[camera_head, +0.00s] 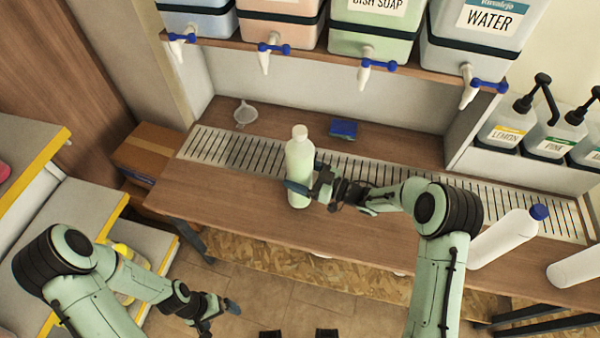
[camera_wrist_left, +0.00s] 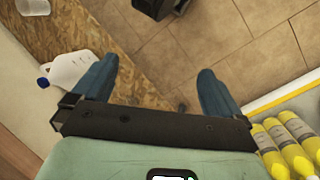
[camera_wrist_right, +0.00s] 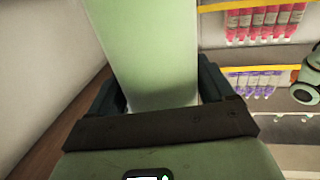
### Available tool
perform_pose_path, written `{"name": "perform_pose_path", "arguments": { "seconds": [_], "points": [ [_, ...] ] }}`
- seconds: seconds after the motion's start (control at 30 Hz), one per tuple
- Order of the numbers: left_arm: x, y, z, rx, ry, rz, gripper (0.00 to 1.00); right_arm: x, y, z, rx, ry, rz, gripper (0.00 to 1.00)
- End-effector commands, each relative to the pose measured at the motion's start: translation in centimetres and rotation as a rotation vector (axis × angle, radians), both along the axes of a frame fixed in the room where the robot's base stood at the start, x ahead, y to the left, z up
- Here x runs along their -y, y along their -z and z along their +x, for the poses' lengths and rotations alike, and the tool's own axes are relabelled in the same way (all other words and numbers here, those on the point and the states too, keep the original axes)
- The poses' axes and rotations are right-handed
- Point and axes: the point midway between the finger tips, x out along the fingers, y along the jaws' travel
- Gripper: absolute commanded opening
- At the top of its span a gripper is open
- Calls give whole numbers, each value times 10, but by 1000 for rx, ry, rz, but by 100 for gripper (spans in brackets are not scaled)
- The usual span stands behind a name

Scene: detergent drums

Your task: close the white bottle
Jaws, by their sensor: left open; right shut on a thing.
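A pale whitish-green bottle (camera_head: 299,160) stands upright on the wooden counter, in front of the slotted drain. Its narrow top is white; I cannot tell whether that is a cap or a bare neck. My right gripper (camera_head: 308,180) is shut around its lower body, and the bottle fills the space between the fingers in the right wrist view (camera_wrist_right: 150,50).
Drums with taps (camera_head: 375,30) stand on the shelf above. A funnel (camera_head: 245,113) and a blue sponge (camera_head: 343,129) lie behind the drain. Another white bottle (camera_head: 577,268) is at far right, below pump bottles (camera_head: 507,124). A cardboard box (camera_head: 147,148) is left of the counter.

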Motion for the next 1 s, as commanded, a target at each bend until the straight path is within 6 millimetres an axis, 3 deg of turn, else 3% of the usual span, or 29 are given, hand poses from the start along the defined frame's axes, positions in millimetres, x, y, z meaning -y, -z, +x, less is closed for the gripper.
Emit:
{"name": "perform_pose_path", "arguments": {
  "seconds": [0.23, 0.63, 0.77, 1.0],
  "points": [
    [-25, 0, 7, 0, 0, -1, 100, -1, -4, 1, 8, -1, 6, 0],
    [-25, 1, 8, 1, 2, -3, 100, -1, -4, 1, 8, -1, 6, 0],
    [1, 10, 7, 2, 6, -20, 100, -1, -4, 1, 8, -1, 6, 0],
    [79, 37, -12, 0, 4, -28, 100, -1, -4, 1, 8, -1, 6, 0]
  ]
}}
